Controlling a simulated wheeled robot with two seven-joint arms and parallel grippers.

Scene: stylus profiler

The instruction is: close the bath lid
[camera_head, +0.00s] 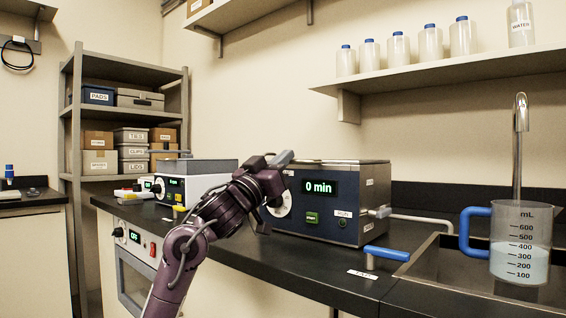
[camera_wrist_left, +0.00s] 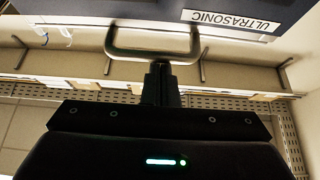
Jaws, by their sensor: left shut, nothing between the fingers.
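The bath (camera_head: 330,212) is a dark blue box with a grey steel upper part on the counter, its display reading "0 min". My left gripper (camera_head: 278,161) is shut, raised in front of the bath's upper left corner and partly covering it. In the left wrist view, my left fingers (camera_wrist_left: 161,84) are closed together just at a metal U-shaped handle (camera_wrist_left: 153,58) on a dark panel with an upside-down "ULTRASONIC" label (camera_wrist_left: 232,21). Whether they touch the handle I cannot tell. The lid's angle cannot be made out in the head view. My right gripper is not in view.
A pipe and valve (camera_head: 380,212) stick out of the bath's right side. A measuring jug (camera_head: 520,250) stands at the right by the tap (camera_head: 520,140). A white instrument (camera_head: 195,185) stands left of the bath.

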